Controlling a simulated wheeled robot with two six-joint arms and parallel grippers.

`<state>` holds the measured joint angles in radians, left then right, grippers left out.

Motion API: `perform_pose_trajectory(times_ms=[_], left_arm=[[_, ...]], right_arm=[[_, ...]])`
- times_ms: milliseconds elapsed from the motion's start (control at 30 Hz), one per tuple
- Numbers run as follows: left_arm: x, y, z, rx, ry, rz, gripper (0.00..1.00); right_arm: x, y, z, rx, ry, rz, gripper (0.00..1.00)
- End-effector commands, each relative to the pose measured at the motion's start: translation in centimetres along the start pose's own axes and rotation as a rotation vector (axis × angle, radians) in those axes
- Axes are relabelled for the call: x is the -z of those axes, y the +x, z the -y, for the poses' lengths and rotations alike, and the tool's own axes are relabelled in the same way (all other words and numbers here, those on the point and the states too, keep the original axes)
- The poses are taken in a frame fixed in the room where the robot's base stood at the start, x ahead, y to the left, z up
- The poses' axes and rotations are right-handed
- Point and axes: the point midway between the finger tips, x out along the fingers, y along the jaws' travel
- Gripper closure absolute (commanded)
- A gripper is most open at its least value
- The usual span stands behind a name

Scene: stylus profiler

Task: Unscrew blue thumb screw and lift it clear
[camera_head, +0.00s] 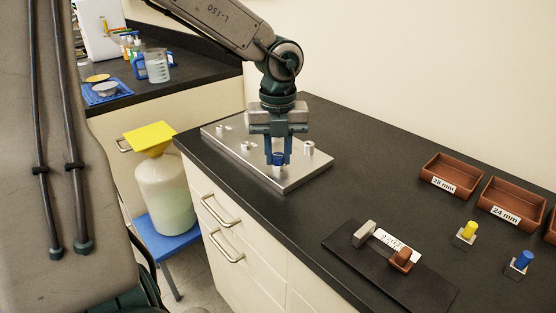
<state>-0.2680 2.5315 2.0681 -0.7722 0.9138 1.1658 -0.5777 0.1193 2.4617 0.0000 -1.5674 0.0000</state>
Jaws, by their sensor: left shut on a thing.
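The metal plate (222,133) lies on the black bench top and carries several silver posts. The blue thumb screw (278,158) is at the front part of the plate, above a short silver post (278,171). My left gripper (278,155) points straight down over the plate and is shut on the blue thumb screw, one finger on each side. The fingers hide part of the screw. Whether the screw still touches the post is too small to tell. My right gripper is not in view.
A dark board (345,257) holds a grey block, a ruler strip and a brown piece. A yellow-topped post (468,230) and a blue-topped post (523,261) stand to the right. Brown trays (452,174) line the back right. The bench between plate and board is clear.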

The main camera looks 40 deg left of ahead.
Motion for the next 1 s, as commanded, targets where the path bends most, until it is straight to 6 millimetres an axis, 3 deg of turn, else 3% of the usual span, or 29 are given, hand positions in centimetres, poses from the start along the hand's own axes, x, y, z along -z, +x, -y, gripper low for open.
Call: perform_pose_trajectory(times_ms=[467, 1000], left_arm=[[0.09, 0.16, -0.04, -0.003, -0.925, -0.002, 1.0], [0.07, -0.58, -0.04, -0.003, -0.922, -0.001, 1.0]], right_arm=[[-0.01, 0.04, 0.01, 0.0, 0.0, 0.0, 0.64], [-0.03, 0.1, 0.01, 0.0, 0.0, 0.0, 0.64]])
